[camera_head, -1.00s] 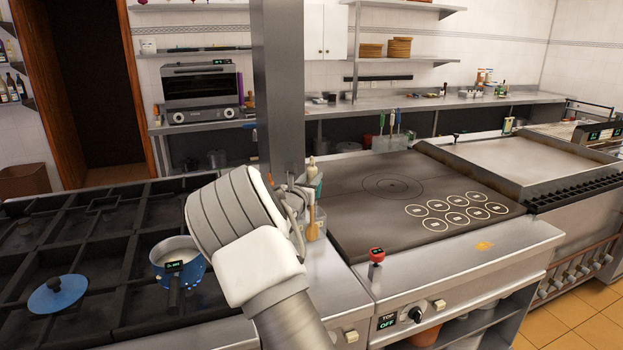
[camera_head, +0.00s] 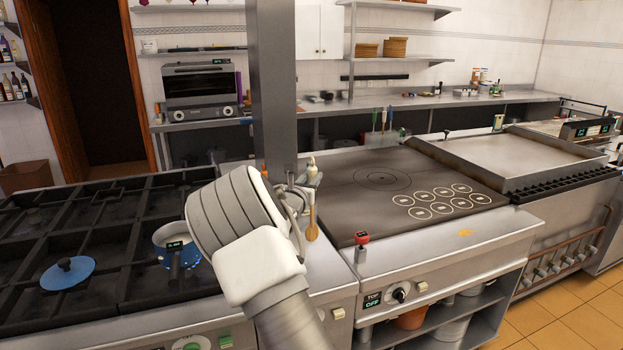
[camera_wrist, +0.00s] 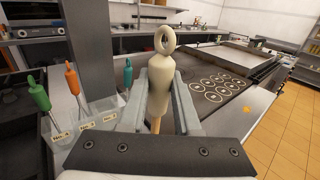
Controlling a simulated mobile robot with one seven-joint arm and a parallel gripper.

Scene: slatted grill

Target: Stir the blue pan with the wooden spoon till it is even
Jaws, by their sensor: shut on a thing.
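The blue pan (camera_head: 163,236) sits on the left gas range in the head view, partly hidden by my arm. Pale contents show in it, but how even they are is too small to tell. My gripper (camera_wrist: 160,82) is shut on the wooden spoon (camera_wrist: 159,92), whose cream handle with a ring end stands between the fingers. In the head view the spoon's brown lower end (camera_head: 312,224) hangs down over the counter strip right of the pan. My gripper is apart from the pan.
A blue lid (camera_head: 67,273) lies on the range left of the pan. Orange, green and teal-handled utensils (camera_wrist: 72,77) stand in labelled holders beside my gripper. A flat hot plate (camera_head: 385,182) is to the right. A grey post (camera_head: 274,80) rises behind my arm.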

